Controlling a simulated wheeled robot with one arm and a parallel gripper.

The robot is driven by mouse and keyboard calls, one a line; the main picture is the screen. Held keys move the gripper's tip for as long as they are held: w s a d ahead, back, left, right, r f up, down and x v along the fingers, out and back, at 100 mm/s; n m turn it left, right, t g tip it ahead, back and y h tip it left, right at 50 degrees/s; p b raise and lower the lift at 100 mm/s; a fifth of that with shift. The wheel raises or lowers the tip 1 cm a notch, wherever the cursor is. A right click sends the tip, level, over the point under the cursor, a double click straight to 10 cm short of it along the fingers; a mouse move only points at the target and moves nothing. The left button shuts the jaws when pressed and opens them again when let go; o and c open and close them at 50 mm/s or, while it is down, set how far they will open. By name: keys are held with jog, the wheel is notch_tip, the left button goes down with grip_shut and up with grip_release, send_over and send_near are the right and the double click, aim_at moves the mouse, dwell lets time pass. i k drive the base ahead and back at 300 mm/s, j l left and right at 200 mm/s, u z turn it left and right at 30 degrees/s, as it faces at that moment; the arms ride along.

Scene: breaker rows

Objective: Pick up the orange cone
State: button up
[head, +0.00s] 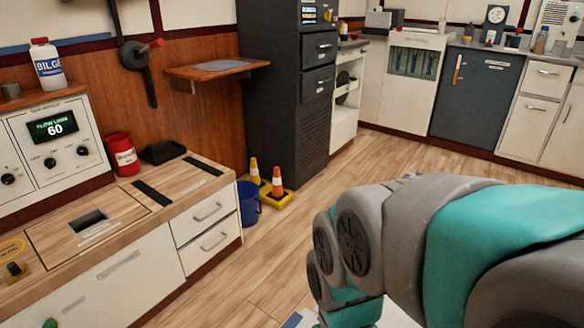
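An orange cone (277,184) with a white band stands upright on the floor near the dark cabinet. It appears to be on a yellow base. A second, more yellow cone (254,170) with a white band stands just behind it to the left, its lower part partly hidden by a blue bucket. My arm fills the lower right of the head view, in front of the cones and well apart from them. My gripper is not in view, so its opening cannot be seen.
The blue bucket (248,205) stands against the wooden counter (115,208) at left. The tall dark cabinet (288,110) rises behind the cones. White cupboards (528,125) line the back right. The wood floor (310,215) between the cones and my arm is clear.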

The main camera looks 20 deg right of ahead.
aim_at(276, 193)
jog(key=z, duration=0.25)
jog(key=i+z, duration=0.15)
jog(key=i, duration=0.4)
jog(key=i+z, duration=0.15)
jog(key=i, duration=0.45)
jog(key=i+z, duration=0.15)
jog(key=i, duration=0.4)
jog(key=i+j+z, duration=0.15)
jog(key=i, duration=0.4)
jog(key=i+j+z, duration=0.15)
jog(key=i+j, duration=0.15)
jog(key=i, duration=0.25)
